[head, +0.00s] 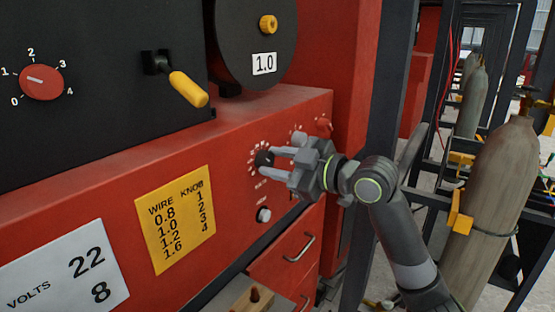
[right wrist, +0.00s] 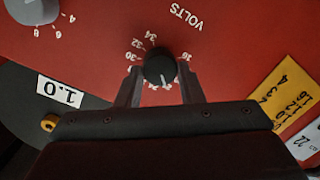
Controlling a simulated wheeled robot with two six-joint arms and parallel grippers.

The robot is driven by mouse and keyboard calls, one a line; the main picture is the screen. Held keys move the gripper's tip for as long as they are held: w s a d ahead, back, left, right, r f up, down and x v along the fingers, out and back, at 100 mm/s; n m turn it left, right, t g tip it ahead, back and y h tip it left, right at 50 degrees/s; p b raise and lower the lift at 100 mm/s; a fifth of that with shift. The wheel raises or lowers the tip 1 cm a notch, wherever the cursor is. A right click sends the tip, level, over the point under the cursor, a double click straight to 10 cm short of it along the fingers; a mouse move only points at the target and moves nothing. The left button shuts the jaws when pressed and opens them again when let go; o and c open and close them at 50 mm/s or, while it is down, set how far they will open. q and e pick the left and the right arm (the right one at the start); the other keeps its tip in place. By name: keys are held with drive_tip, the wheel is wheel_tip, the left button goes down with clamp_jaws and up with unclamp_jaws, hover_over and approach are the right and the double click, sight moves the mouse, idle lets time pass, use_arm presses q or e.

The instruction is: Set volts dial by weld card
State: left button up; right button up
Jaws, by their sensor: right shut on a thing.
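The black volts dial (head: 263,158) is on the red front panel, with a ring of white numbers around it. It also shows in the right wrist view (right wrist: 160,65), under the word VOLTS, upside down there. Its white pointer mark points toward the bottom of that picture, slightly right; the small number beside it is too unclear to read. My right gripper (head: 271,162) is shut on the dial, one finger on each side. A white card (head: 62,272) at lower left reads VOLTS 22, with an 8 below. My left gripper is not in view.
A yellow card (head: 176,219) lists WIRE and KNOB values. A red 0–4 knob (head: 41,82), a yellow-handled lever (head: 187,89) and a black reel (head: 250,35) marked 1.0 are above. A grey knob (head: 263,215) sits below the dial. Gas cylinders (head: 492,190) stand right.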

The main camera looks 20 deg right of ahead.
idle(0.5)
drive_tip(key=o, duration=1)
